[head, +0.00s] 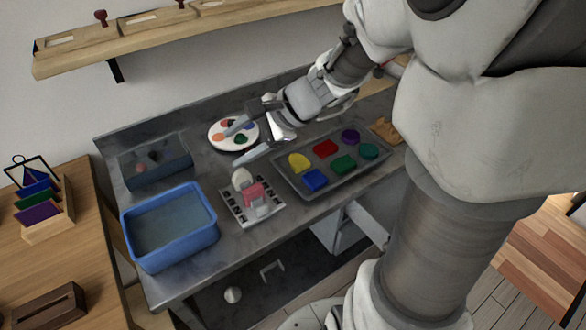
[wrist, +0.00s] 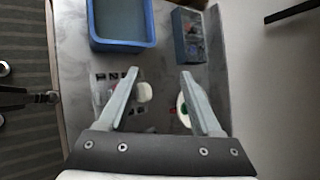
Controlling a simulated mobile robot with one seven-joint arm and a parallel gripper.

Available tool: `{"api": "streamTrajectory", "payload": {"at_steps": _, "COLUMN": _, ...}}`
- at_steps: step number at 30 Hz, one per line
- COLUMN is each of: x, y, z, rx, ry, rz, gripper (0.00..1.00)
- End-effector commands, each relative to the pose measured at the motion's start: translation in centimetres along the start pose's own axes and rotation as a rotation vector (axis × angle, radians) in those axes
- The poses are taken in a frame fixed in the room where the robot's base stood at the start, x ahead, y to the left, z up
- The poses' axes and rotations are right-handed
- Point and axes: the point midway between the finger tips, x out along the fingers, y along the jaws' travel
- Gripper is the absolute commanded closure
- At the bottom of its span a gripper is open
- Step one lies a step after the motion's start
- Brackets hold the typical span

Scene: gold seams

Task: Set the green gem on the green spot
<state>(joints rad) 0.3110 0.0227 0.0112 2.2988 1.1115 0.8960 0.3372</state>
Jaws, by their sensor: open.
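The green gem (head: 344,163) lies in the grey tray (head: 300,195) on the bench, beside a teal gem (head: 368,151) and several other coloured pieces. A round white palette (head: 214,143) with coloured spots lies further back. Its green spot (head: 241,139) is dark green; it also shows in the wrist view (wrist: 184,107), close to the right finger. My gripper (head: 236,146) is open and empty, its fingers spread near the palette. The fingers partly cover the palette in both views. In the wrist view my gripper (wrist: 160,72) points over bare bench.
A blue bin (head: 170,258) stands at the front left, with a dark see-through box (head: 157,160) behind it. A patterned card (head: 232,212) holding pink and white pieces lies between bin and tray. A wall shelf (head: 130,40) hangs above. Grey bench shows between these things.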

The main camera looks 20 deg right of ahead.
Motion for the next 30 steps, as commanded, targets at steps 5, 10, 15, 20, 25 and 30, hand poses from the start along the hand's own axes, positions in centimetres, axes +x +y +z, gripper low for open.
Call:
{"api": "streamTrajectory", "payload": {"at_steps": 5, "x": -2.6, "y": 3.5, "z": 3.7, "rx": -0.384, "ry": 0.072, "rz": 0.129, "gripper": 0.34}}
{"api": "streamTrajectory", "payload": {"at_steps": 10, "x": -5.3, "y": 6.5, "z": 5.4, "rx": -0.735, "ry": 0.157, "rz": 0.249, "gripper": 0.34}}
{"api": "streamTrajectory", "payload": {"at_steps": 15, "x": -8.5, "y": 9.0, "z": 5.8, "rx": -1.070, "ry": 0.265, "rz": 0.364, "gripper": 0.34}}
{"api": "streamTrajectory", "payload": {"at_steps": 20, "x": -11.4, "y": 10.4, "z": 5.5, "rx": -1.326, "ry": 0.374, "rz": 0.461, "gripper": 0.34}}
{"api": "streamTrajectory", "payload": {"at_steps": 25, "x": -13.4, "y": 10.9, "z": 5.0, "rx": -1.477, "ry": 0.454, "rz": 0.525, "gripper": 0.34}}
{"api": "streamTrajectory", "payload": {"at_steps": 30, "x": -13.9, "y": 11.2, "z": 4.7, "rx": -1.521, "ry": 0.474, "rz": 0.549, "gripper": 0.34}}
